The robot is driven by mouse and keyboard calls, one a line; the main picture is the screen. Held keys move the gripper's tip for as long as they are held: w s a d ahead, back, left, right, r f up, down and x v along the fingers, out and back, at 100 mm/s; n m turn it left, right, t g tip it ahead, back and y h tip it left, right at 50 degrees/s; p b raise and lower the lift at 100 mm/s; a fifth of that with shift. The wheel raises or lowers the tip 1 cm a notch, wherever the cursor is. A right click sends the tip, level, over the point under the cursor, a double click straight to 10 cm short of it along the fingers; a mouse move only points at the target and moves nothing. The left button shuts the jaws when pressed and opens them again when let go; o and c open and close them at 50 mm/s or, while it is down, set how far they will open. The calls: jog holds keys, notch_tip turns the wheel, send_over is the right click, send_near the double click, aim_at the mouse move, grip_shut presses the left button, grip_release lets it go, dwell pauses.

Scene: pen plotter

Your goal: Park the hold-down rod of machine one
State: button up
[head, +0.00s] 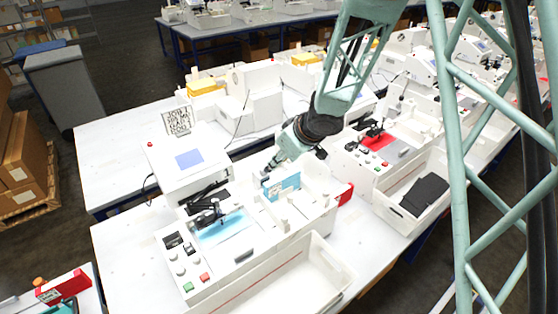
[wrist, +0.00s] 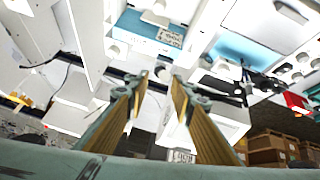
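A white plotter machine (head: 215,262) with a light blue sheet (head: 225,228) stands on the near table; no machine number is readable on it. My gripper (head: 268,178) hangs above its back edge, near an upright blue panel (head: 283,187). In the wrist view my gripper (wrist: 160,80) has two fingers apart, with nothing visible between the tips. A dark bar (wrist: 215,83) runs behind the fingers; I cannot tell whether it is the hold-down rod. The black pen carriage (head: 208,216) sits over the sheet. The blue panel also shows in the wrist view (wrist: 150,32).
A white box with a blue screen (head: 188,160) stands behind the machine at left. An empty white tray (head: 300,285) lies in front. A second plotter with a red sheet (head: 378,141) and a tray with dark cloth (head: 425,195) are at right. Bare tabletop (head: 120,255) lies at left.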

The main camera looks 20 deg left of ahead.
jog(key=shift+d+r, duration=0.1)
jog(key=shift+r, duration=0.05)
jog(key=v, duration=1.1)
jog(key=shift+d+r, duration=0.2)
jog(key=shift+r, duration=0.05)
dwell(0.4)
jog(key=shift+s, duration=0.2)
dwell(0.4)
